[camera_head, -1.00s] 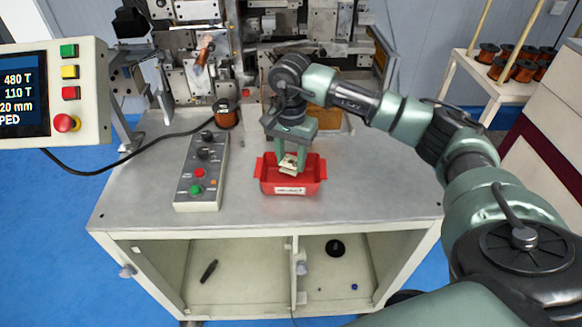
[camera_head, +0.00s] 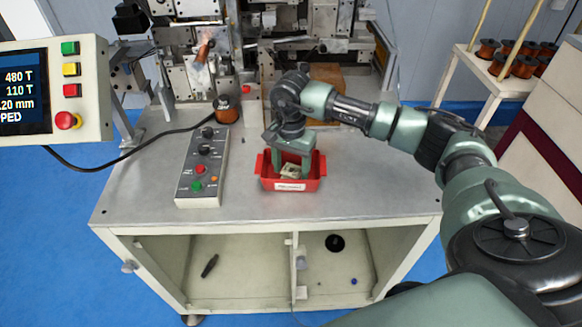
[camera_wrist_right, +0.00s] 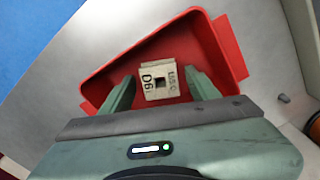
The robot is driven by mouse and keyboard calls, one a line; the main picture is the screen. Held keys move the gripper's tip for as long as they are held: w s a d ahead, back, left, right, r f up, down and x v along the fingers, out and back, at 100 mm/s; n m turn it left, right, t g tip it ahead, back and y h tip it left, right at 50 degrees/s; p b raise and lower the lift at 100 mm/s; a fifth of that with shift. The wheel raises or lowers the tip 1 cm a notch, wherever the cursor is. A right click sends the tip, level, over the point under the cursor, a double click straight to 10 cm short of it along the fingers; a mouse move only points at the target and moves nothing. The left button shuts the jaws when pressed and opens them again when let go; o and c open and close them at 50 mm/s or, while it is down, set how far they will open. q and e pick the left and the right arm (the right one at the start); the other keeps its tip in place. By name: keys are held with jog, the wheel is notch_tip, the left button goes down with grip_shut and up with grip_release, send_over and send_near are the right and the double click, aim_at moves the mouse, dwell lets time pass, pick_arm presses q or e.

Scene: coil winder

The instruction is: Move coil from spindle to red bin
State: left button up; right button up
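The coil, a pale block with a square hole and dark lettering (camera_wrist_right: 162,82), lies inside the red bin (camera_wrist_right: 229,46). In the head view the coil (camera_head: 292,171) shows low in the red bin (camera_head: 292,185), partly behind my gripper. My right gripper (camera_head: 292,165) reaches down into the bin from above. In the wrist view my right gripper's fingers (camera_wrist_right: 160,92) stand on either side of the coil, with a gap on both sides, so it is open. The winder's spindle area (camera_head: 203,52) is at the back left. My left gripper is not in view.
A grey control box (camera_head: 200,170) stands left of the bin, and a copper spool (camera_head: 226,110) sits behind it. A display panel (camera_head: 50,90) is at the left. A rack of copper spools (camera_head: 505,60) is back right. The table right of the bin (camera_head: 380,180) is clear.

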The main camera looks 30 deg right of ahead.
jog(key=shift+r, duration=0.4)
notch_tip(320, 180, up, 12)
jog(key=b, duration=0.3)
jog(key=shift+f+b, duration=0.2)
jog(key=shift+b, duration=0.2)
